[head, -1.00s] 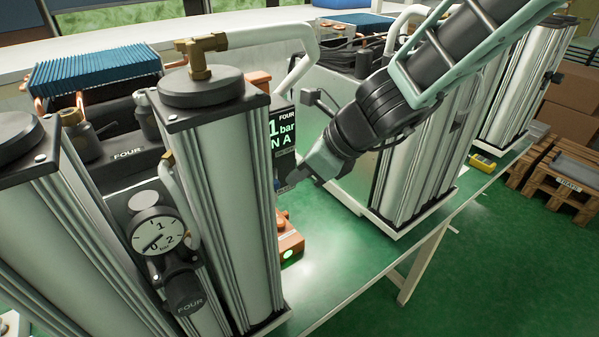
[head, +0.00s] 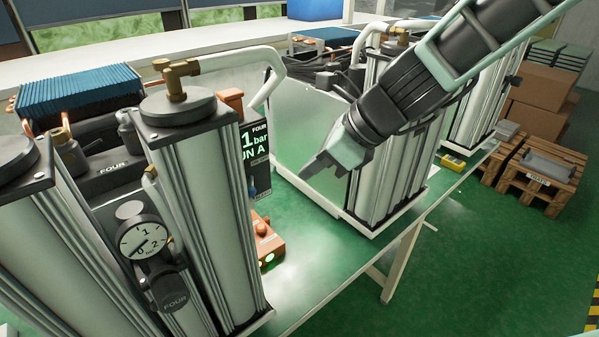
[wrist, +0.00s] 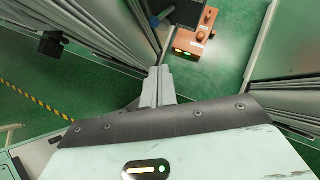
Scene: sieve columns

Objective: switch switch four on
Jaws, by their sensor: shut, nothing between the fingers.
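Unit four (head: 205,210) is a pair of pale ribbed columns at the left of the head view, with several FOUR labels and a round gauge (head: 143,240). Its dark display panel (head: 257,147), lit green with "1 bar" and what reads as "RUN A", is on the right side behind the front column. A small blue part (head: 252,191) shows low on the panel; I cannot tell whether it is the switch or how it is set. My gripper (head: 307,176) is shut and empty, right of the panel and apart from it. Its fingers (wrist: 162,80) also show in the wrist view.
An orange box (head: 268,243) with green lights sits on the green bench below the panel; it shows in the wrist view (wrist: 190,38). Another column unit (head: 385,185) stands close behind my gripper. A yellow device (head: 452,161) lies farther along. Pallets (head: 530,180) are at right.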

